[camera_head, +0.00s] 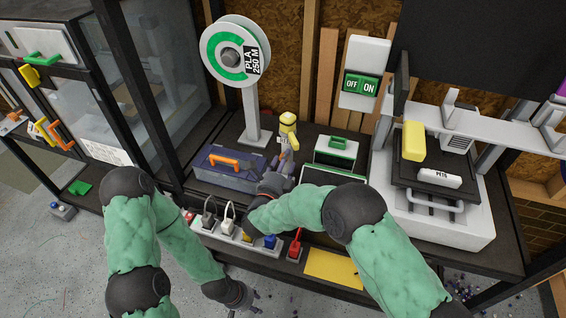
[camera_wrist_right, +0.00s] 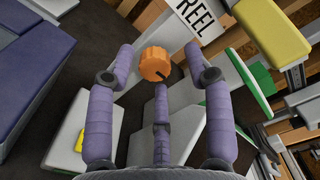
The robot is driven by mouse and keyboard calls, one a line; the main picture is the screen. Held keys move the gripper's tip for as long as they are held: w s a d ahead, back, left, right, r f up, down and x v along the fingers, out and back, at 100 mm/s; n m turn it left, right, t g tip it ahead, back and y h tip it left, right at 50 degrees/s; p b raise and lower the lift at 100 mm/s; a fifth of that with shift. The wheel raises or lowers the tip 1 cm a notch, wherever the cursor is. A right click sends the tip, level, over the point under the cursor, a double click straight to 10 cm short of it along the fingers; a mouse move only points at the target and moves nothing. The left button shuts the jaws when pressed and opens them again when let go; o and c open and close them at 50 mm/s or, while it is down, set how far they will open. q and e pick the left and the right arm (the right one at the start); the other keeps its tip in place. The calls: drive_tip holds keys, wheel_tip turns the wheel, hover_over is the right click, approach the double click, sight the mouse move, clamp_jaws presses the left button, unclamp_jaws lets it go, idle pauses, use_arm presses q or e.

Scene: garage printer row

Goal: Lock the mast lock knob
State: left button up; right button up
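The mast lock knob (camera_wrist_right: 155,64) is a ribbed orange knob with a dark mark, on a white piece beside a label reading REEL (camera_wrist_right: 197,18). My right gripper (camera_wrist_right: 160,58) is open in the right wrist view. Its purple outer fingers stand on either side of the knob with gaps, and a third finger is below it. In the head view my right gripper (camera_head: 279,168) is over the bench behind the row of plugs, and I cannot make out the knob there. My left gripper (camera_head: 247,294) hangs low in front of the bench, away from the knob; its finger state is unclear.
A spool (camera_head: 222,66) labelled PLA stands on a white post behind the gripper. A blue toolbox (camera_head: 228,170) with an orange handle is to its left. A power strip with plugs (camera_head: 229,218) lies in front. A printer (camera_head: 441,229) stands at right.

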drive_tip(key=shift+a, duration=0.15)
drive_tip(key=v, duration=1.2)
idle(0.3)
